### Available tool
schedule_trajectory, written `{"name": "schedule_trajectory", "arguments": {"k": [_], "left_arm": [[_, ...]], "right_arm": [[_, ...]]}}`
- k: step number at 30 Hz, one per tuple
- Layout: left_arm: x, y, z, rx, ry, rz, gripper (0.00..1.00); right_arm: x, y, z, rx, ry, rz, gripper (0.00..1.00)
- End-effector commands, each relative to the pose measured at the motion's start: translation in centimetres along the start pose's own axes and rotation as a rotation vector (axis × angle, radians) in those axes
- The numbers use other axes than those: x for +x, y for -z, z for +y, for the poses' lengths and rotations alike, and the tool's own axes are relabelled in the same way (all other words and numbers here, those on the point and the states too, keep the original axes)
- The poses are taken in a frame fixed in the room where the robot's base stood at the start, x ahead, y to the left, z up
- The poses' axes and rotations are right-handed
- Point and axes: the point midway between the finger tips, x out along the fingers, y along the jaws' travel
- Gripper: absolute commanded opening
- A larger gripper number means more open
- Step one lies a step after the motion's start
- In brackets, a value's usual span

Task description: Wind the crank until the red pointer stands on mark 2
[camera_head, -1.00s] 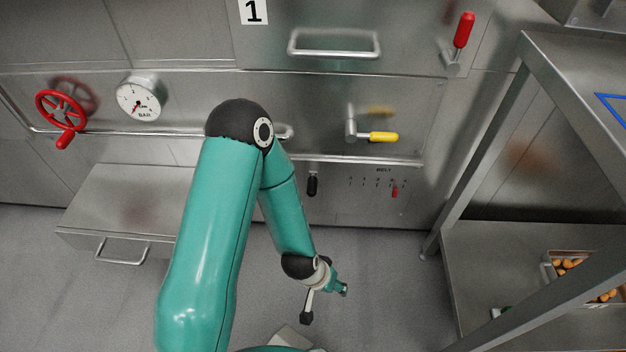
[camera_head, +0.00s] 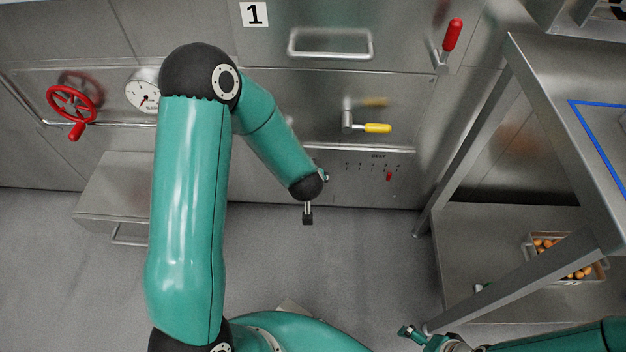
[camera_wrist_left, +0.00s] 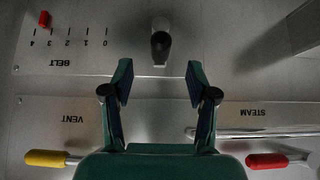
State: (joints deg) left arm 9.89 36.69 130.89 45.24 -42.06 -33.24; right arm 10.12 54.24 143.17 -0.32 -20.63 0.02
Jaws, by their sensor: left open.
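The crank's black handle (camera_wrist_left: 160,46) shows in the left wrist view, pointing toward the camera, centred just beyond my left gripper (camera_wrist_left: 159,70). That gripper is open and empty, one finger on either side of the handle's line; I see no contact. In the head view my left arm hides the crank, and only a bit of the gripper (camera_head: 323,175) shows. The red pointer (camera_head: 389,176) stands about at mark 3 of the BELT scale (camera_head: 373,168), slightly to the 4 side. It also shows in the left wrist view (camera_wrist_left: 44,19), upside down. My right gripper (camera_head: 410,332) is low at the right.
A yellow-handled VENT lever (camera_head: 376,128) is right of the crank and above the scale. A red valve wheel (camera_head: 71,104) and gauge (camera_head: 143,95) are at the left. A red lever (camera_head: 452,35) is upper right. A steel table (camera_head: 530,90) stands at the right.

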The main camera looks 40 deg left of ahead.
Motion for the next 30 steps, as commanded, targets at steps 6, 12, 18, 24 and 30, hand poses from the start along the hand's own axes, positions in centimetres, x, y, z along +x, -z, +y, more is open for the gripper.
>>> {"name": "schedule_trajectory", "arguments": {"k": [6,12,18,24,30], "left_arm": [[3.0,-0.3,0.0,-0.002,0.001,-0.001,0.58],[5.2,-0.2,0.0,0.0,0.0,-0.001,0.58],[7.1,-0.1,0.0,-0.001,0.0,-0.001,0.58],[7.9,0.0,0.0,0.0,0.0,0.0,0.58],[8.1,0.0,0.1,0.0,-0.001,0.0,0.58]], "right_arm": [[1.9,0.0,0.7,0.0,0.0,0.0,1.0],[2.6,0.0,0.9,0.0,0.0,0.0,1.0],[3.0,0.0,1.1,0.0,0.0,0.0,1.0],[3.2,0.0,1.2,0.0,0.0,0.0,1.0],[3.2,0.0,1.2,0.0,0.0,0.0,1.0]]}}
